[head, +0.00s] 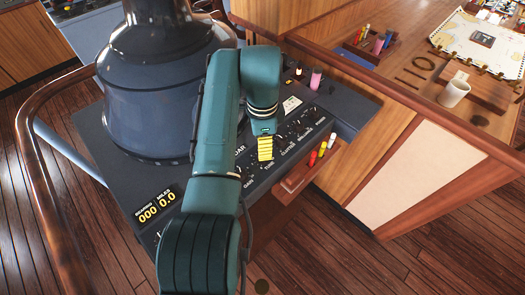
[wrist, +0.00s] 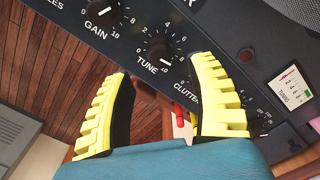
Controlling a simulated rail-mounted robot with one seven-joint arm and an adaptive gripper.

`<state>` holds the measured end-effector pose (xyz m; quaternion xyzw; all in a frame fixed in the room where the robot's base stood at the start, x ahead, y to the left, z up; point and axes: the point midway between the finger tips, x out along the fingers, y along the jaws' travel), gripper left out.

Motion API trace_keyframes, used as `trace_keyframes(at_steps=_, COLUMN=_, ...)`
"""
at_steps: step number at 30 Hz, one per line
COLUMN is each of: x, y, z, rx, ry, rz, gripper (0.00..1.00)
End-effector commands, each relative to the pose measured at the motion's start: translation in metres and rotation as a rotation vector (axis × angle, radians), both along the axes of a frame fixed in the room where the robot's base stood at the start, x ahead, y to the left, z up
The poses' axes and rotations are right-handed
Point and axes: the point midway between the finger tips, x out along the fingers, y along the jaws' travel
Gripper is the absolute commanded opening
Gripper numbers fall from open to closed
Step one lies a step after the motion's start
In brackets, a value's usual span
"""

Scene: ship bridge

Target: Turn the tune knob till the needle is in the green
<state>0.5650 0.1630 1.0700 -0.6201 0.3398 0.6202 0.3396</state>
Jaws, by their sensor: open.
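The black tune knob (wrist: 160,51) sits on the dark console panel, above its TUNE label, with a 0-to-10 scale around it. My gripper (wrist: 162,78) is open, its yellow ridged fingers spread to either side below the knob in the wrist view. I see no contact with the knob. In the head view my gripper (head: 265,149) points down over the knob row and hides the tune knob. The white tuning meter (wrist: 291,92) is at the right of the wrist view, with red and green marks on its scale. Its needle is too small to read.
The gain knob (wrist: 101,11) is to the left of the tune knob, and the clutter knob is partly hidden by my right finger. A large grey radar hood (head: 165,95) stands behind.

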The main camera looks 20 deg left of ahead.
Motion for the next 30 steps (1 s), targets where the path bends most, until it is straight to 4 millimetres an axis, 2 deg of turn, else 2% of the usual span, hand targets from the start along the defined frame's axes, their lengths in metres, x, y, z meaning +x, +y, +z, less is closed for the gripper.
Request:
trace_keyframes(at_steps=3, x=-0.001, y=-0.001, z=-0.024, rx=-0.001, ry=0.004, rz=0.0, gripper=0.58)
trace_keyframes(at_steps=9, x=0.0, y=0.0, z=-0.049, rx=-0.001, ry=0.001, rz=0.0, gripper=0.58)
trace_keyframes(at_steps=18, x=0.0, y=0.0, z=-0.053, rx=0.001, ry=-0.001, rz=0.0, gripper=0.59)
trace_keyframes(at_steps=27, x=0.0, y=0.0, z=-0.053, rx=0.0, ry=0.0, rz=0.0, gripper=0.01)
trace_keyframes(at_steps=30, x=0.0, y=0.0, z=-0.053, rx=0.0, ry=0.0, rz=0.0, gripper=0.0)
